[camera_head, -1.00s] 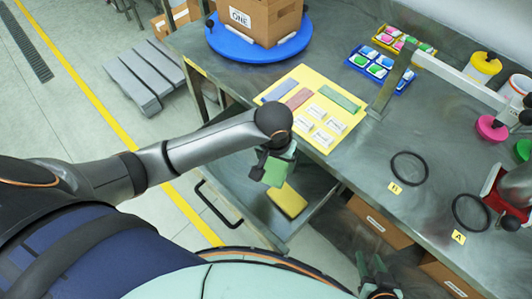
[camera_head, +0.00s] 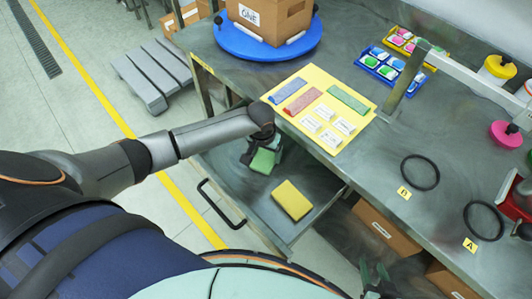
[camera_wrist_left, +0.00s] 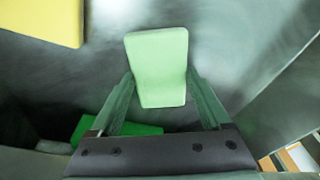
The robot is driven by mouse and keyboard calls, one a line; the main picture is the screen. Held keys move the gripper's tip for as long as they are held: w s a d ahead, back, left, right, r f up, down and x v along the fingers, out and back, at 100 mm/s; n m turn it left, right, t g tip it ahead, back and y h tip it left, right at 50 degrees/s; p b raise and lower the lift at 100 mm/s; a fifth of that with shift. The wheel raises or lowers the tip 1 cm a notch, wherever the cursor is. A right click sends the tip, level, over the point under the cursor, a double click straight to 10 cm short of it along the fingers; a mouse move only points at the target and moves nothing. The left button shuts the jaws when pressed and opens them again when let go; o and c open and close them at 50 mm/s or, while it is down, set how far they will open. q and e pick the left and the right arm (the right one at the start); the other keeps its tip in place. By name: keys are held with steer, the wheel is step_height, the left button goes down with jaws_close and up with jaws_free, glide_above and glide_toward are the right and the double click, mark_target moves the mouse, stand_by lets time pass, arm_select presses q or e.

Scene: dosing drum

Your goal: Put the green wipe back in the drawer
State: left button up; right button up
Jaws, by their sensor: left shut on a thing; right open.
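The green wipe (camera_head: 264,160) is a pale green block in my left gripper (camera_head: 262,153). In the left wrist view the wipe (camera_wrist_left: 157,65) sits between the two fingers, which are shut on it. It is over the open drawer (camera_head: 240,185), at its back left part; whether it touches the drawer floor I cannot tell. A yellow wipe (camera_head: 292,200) lies in the drawer to the right of it, and shows in the left wrist view (camera_wrist_left: 45,20). My right gripper (camera_head: 374,276) is open and empty, low by the bench front.
Above the drawer, the bench holds a yellow mat (camera_head: 350,119) with coloured bars and white blocks. A blue turntable (camera_head: 235,43) carries a cardboard box (camera_head: 268,20). Black rings (camera_head: 420,172) lie at right. A bright green thing (camera_wrist_left: 125,130) shows behind the left fingers. The drawer front has free room.

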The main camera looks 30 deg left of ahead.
mark_target(264, 161)
arm_select(q)
steer(key=o, duration=1.1)
steer(key=shift+f, duration=0.1)
steer(key=shift+o, duration=0.2)
step_height(264, 161, up, 12)
steer(key=s+p, duration=0.1)
steer(key=p, duration=0.1)
steer(key=shift+s, duration=0.4)
